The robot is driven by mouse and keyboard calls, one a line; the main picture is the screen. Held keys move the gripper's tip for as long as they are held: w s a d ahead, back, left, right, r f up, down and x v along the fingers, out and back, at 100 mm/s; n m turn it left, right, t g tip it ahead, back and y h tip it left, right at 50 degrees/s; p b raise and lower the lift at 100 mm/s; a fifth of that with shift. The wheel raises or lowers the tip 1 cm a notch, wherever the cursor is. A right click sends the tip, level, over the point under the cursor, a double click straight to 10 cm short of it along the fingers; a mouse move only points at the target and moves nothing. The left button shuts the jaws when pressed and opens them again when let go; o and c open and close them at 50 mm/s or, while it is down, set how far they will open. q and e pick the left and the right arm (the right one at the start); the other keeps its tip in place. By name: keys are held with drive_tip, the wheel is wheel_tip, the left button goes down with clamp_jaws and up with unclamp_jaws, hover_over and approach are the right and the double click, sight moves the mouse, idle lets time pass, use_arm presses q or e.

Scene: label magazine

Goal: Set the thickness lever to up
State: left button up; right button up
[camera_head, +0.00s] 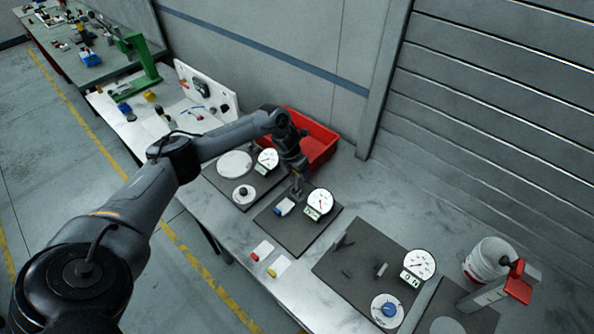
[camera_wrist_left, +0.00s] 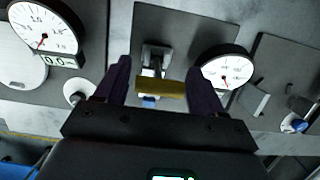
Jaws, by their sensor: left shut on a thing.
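My left gripper (camera_wrist_left: 162,92) is shut on a yellow bar (camera_wrist_left: 160,88), which spans between its two dark fingers. The bar lies in front of a grey bracket (camera_wrist_left: 154,56) on a dark plate, and looks like the lever's handle; its up or down setting cannot be told. A blue part (camera_wrist_left: 149,102) shows just below the bar. The bar is hidden there. My right gripper is not in view.
A red bin (camera_head: 321,143) stands against the wall behind the gripper. Plates with gauges lie on both sides, one with a blue knob (camera_head: 389,309). A white bucket (camera_head: 488,259) and a red-topped stand (camera_head: 519,282) are at the right.

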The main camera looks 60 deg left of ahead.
use_arm(q)
drive_tip(key=o, duration=1.5)
drive_tip(key=shift+c, duration=0.2)
drive_tip(key=b+v, duration=0.1)
drive_tip(key=v, duration=0.9)
drive_tip(key=shift+r, duration=0.4)
drive_tip(key=shift+s+f, duration=0.1)
